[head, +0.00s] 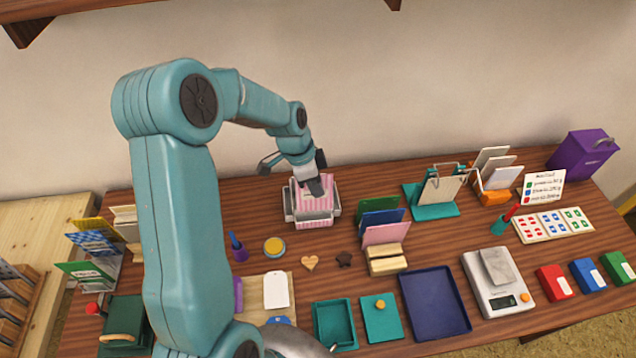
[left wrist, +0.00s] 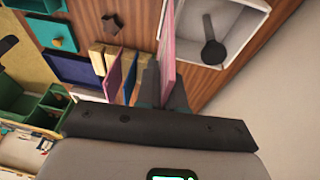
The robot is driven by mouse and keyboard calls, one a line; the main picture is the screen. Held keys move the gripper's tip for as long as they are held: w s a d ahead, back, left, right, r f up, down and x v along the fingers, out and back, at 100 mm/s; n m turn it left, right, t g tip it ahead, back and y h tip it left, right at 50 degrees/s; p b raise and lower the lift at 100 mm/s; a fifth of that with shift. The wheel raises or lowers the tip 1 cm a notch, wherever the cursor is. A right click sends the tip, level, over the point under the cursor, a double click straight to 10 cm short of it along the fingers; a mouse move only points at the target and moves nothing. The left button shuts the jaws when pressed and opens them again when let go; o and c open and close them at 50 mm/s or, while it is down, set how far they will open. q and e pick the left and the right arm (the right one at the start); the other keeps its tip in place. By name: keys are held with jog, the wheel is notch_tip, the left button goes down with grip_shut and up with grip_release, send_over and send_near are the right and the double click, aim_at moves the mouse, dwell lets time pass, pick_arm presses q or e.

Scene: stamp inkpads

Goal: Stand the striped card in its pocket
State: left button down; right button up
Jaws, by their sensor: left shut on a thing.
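The pink-and-white striped card (head: 313,208) is in my left gripper (head: 319,186), upright at the back middle of the table, in front of or over a white tray (head: 337,212). My left gripper is shut on the card, and its fingers hide part of it. In the left wrist view the card (left wrist: 168,45) shows edge-on beyond the jaws (left wrist: 172,95). A holder (head: 386,266) with pale wooden blocks and upright green, blue and pink panels (head: 386,233) stands to the right. I cannot tell which slot is the card's pocket. My right gripper is out of view.
A heart-shaped piece (head: 310,263) and a dark piece (head: 344,260) lie between the card and the holder. A teal stand (head: 432,202) is farther right. A rack of cards (head: 88,268) is at the left. A navy tray (head: 434,303) lies in front.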

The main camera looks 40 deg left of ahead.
aim_at(314, 201)
pick_arm(q)
jog(key=shift+s+a+r, duration=0.1)
jog(key=shift+s+r, duration=0.15)
jog(key=shift+s, duration=0.2)
jog(key=shift+a, duration=0.1)
jog(key=shift+w+f, duration=0.65)
jog(key=shift+f, duration=0.15)
jog(key=shift+s+f+b, duration=0.45)
jog(key=shift+s+b, duration=0.05)
jog(key=shift+b, duration=0.15)
jog(key=shift+s+f, duration=0.15)
jog(key=shift+f, duration=0.15)
jog(key=b+x, duration=0.2)
jog(key=x, duration=0.1)
jog(key=shift+a+f, duration=0.3)
jog(key=shift+f, duration=0.1)
jog(key=shift+w+f, duration=0.2)
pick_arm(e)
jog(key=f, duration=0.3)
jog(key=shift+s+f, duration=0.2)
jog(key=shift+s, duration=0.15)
